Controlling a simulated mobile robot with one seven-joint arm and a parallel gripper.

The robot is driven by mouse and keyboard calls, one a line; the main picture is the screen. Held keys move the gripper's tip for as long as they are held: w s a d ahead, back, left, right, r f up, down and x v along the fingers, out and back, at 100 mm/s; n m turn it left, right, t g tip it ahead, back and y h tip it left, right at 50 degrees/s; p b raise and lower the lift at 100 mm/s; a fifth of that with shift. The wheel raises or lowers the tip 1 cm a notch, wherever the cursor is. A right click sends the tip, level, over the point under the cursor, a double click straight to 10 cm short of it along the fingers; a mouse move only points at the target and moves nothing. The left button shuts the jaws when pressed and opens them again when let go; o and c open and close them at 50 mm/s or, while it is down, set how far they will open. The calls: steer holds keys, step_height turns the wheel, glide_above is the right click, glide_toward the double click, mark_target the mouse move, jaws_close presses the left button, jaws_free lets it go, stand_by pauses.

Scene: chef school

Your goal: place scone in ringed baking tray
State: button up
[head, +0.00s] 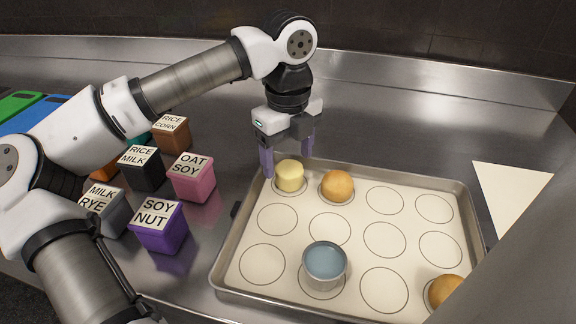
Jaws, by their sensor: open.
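The baking tray (471,194) lies on the steel counter, lined in cream and marked with rings. A pale yellow round scone (290,177) sits upright in the back-left ring. My gripper (287,158) is open above the tray's back-left corner, its two purple fingers on either side of the scone's upper area. I cannot tell whether a finger touches it. An orange-brown bun (338,186) sits in the ring to its right. Another bun (445,291) is at the front right, partly cut off by a grey shape.
A blue-topped round cup (325,263) stands on a front ring of the tray. Several labelled boxes, such as the purple one (160,226) and the pink one (193,177), stand left of the tray. A cream triangle (510,187) lies right. Several middle rings are empty.

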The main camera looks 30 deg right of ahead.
mark_target(288, 166)
step_height(288, 166, up, 8)
steer(key=shift+r, duration=0.25)
